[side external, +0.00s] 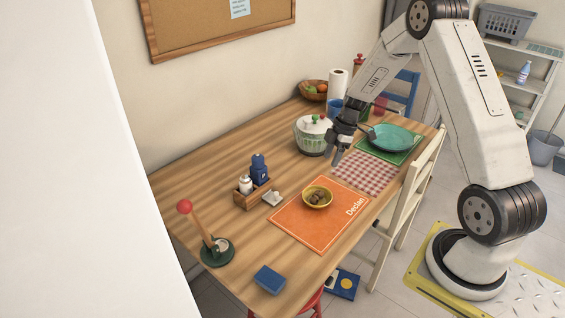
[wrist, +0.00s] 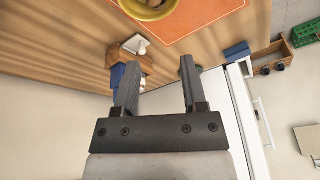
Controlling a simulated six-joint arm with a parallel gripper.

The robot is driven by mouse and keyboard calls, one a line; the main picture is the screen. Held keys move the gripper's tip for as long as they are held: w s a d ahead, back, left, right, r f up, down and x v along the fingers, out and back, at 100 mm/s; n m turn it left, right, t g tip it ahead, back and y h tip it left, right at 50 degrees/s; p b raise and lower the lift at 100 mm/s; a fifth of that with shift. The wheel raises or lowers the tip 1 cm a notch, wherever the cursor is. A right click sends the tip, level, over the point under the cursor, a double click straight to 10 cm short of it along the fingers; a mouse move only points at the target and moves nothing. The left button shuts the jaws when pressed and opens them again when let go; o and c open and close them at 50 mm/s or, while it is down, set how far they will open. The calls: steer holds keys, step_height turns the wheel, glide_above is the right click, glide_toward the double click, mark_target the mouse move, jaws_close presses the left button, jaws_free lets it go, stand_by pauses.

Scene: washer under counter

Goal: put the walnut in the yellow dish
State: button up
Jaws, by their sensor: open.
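The yellow dish (side external: 318,205) sits on the orange mat (side external: 290,222) on the wooden table. Brown, walnut-like contents (side external: 317,196) lie inside it; I cannot tell how many pieces there are. In the wrist view the dish (wrist: 150,12) is cut off by the top edge, so most of its inside is out of frame. My gripper (side external: 336,155) is above the table, behind and to the right of the dish, clear of it. In the wrist view my gripper (wrist: 159,68) has its two fingers apart with nothing held between them.
A white-lidded green pot (side external: 313,137) stands left of my gripper. A teal plate (side external: 392,138) lies on a green mat at the right. A wooden caddy (side external: 243,198) and a red-topped stand (side external: 217,252) are left of the orange mat. A blue box (side external: 269,280) is near the front.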

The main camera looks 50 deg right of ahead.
steer(key=s+a+r+m+h, duration=0.1)
steer(key=s+a+r+m, duration=0.2)
steer(key=a, duration=0.4)
steer(key=s+a+r+m+h, duration=0.1)
steer(key=s+a+r+m, duration=0.2)
steer(key=s+a+m, duration=0.2)
steer(key=s+a+r+m+t+h, duration=0.1)
steer(key=s+a+r+m, duration=0.2)
steer(key=a, duration=0.6)
steer(key=shift+s+m, duration=0.4)
steer(key=shift+s, duration=0.4)
